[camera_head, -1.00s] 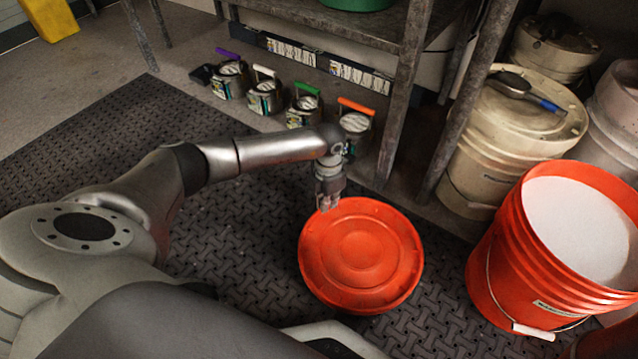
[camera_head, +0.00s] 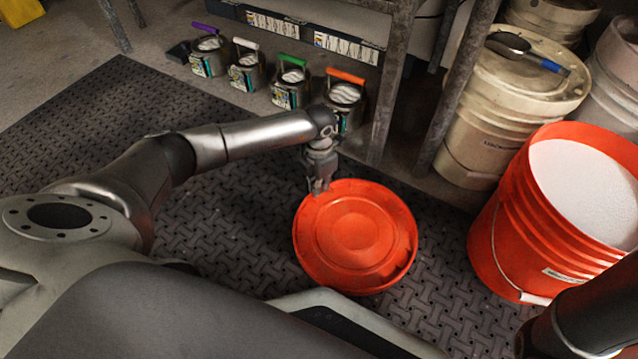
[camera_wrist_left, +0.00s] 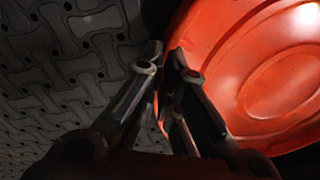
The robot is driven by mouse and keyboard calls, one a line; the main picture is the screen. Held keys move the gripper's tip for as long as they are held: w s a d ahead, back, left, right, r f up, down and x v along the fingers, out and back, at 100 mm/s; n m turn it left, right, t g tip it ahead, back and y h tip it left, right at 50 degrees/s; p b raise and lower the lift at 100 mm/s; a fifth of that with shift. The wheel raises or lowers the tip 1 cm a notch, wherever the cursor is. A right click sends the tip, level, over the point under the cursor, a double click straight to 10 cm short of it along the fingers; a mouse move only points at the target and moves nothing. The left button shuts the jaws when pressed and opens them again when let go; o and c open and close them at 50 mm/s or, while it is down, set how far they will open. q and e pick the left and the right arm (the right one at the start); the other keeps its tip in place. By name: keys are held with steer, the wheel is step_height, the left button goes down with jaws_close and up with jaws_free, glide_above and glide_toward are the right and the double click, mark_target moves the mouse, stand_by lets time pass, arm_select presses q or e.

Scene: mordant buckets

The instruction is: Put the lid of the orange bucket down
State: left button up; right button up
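The orange lid (camera_head: 357,238) is round, with raised rings, top face up, over the dark mat left of the orange bucket. It fills the right of the left wrist view (camera_wrist_left: 275,70). My left gripper (camera_head: 319,188) is at the lid's upper-left edge. In the wrist view its fingers (camera_wrist_left: 166,58) are close together with the rim between them, so it looks shut on the lid. I cannot tell whether the lid touches the mat. The orange bucket (camera_head: 510,225) stands open at right, full of white material. My right gripper is out of view.
The patterned mat (camera_head: 225,240) is clear left of the lid. Several small tins with coloured handles (camera_head: 290,85) stand by the shelf post (camera_head: 392,90). A cream bucket (camera_head: 480,130) bears a blue-handled scoop (camera_head: 530,52). My dark right arm shows at lower right.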

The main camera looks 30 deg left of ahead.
arm_select(q)
steer(key=o, duration=0.4)
steer(key=shift+s, duration=0.1)
